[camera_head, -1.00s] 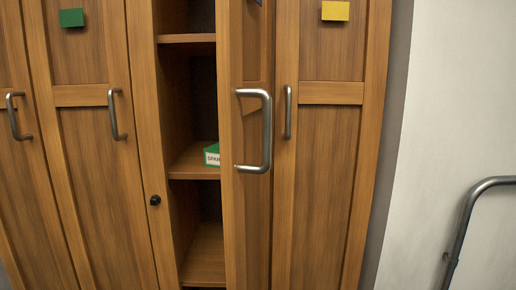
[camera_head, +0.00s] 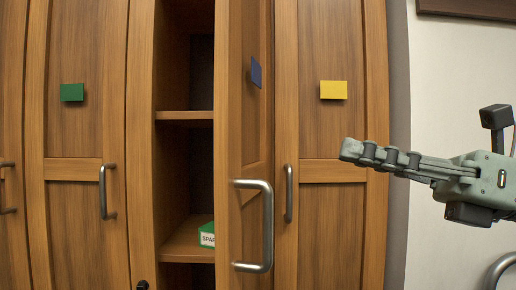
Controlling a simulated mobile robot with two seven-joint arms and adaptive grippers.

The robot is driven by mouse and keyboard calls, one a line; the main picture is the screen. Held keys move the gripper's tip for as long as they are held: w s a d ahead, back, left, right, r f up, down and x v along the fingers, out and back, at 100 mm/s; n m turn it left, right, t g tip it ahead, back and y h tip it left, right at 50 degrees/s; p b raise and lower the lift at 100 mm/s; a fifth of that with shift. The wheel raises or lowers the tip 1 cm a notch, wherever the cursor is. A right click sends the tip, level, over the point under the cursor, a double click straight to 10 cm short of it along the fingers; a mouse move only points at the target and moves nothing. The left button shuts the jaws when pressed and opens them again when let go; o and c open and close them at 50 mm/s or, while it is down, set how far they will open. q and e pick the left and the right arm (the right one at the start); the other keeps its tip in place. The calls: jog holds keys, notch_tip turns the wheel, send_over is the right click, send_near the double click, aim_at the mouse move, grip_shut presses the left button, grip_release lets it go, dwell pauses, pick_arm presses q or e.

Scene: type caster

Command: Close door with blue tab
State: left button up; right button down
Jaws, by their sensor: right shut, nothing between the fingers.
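The door with the blue tab (camera_head: 235,110) stands open, swung out toward me, and is seen nearly edge-on. Its blue tab (camera_head: 256,72) is on the upper part of its face. Its metal handle (camera_head: 267,225) sticks out low in the view. The open locker (camera_head: 186,150) shows dark shelves to the left of the door. My right gripper (camera_head: 345,150) comes in from the right with its fingers pointing left. It is shut and empty, in front of the yellow-tab door and apart from the blue-tab door. My left gripper is not in view.
A shut door with a green tab (camera_head: 72,92) is to the left, and a shut door with a yellow tab (camera_head: 334,90) is to the right. A green and white box (camera_head: 207,234) sits on a shelf. A metal rail (camera_head: 502,272) stands by the wall at lower right.

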jog(key=d+n+h, duration=0.1)
jog(key=n+h, duration=0.1)
jog(key=h, duration=0.1)
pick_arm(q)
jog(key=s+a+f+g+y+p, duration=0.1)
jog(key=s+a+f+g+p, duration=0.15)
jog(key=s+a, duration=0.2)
pick_arm(e)
send_near(235, 152)
jog(key=shift+n, duration=0.3)
jog(key=p+x, duration=0.1)
jog(key=x, duration=0.4)
jog(key=shift+s+a+r+p, duration=0.1)
jog(key=shift+a+r+p, duration=0.05)
jog(key=shift+a+p, duration=0.15)
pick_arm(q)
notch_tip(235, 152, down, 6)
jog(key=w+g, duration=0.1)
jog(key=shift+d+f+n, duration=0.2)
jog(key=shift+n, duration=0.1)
pick_arm(e)
jog(key=shift+w+a, duration=0.25)
jog(key=shift+a, duration=0.35)
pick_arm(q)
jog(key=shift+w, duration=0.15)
